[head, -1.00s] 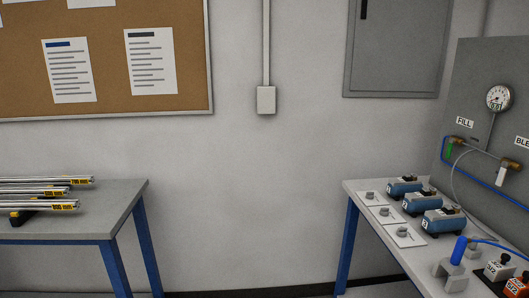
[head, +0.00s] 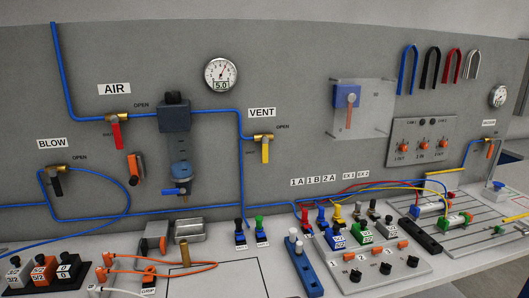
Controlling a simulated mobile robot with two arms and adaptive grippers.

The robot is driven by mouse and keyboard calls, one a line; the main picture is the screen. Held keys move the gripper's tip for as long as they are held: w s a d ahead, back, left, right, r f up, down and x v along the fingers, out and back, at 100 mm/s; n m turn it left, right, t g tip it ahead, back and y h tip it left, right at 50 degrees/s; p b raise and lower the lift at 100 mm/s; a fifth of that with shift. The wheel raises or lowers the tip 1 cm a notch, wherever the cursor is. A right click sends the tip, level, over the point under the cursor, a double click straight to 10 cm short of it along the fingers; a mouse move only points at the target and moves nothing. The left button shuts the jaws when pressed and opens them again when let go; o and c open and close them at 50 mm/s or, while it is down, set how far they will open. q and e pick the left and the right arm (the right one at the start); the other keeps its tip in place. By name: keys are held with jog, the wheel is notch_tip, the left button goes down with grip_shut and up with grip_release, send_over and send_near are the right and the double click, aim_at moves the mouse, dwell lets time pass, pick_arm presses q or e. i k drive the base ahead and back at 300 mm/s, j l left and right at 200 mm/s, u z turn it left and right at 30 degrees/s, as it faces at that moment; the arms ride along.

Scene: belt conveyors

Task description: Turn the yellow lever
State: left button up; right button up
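The yellow lever (head: 265,152) hangs straight down from a brass valve (head: 262,137) on the grey panel, under the VENT label (head: 261,113). The word OPEN is printed to the right of this valve. A blue air line runs to the valve from the left. Neither of my grippers shows in the head view, so nothing is seen touching the lever.
A red lever (head: 117,134) under AIR and a black lever (head: 57,186) under BLOW hang on other valves. A gauge (head: 221,75) reads about 5.0. The bench below is crowded with valve blocks, orange cords, a metal tray (head: 190,230) and a control box (head: 372,270).

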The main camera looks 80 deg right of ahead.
aim_at(264, 140)
jog(key=z, duration=2.7)
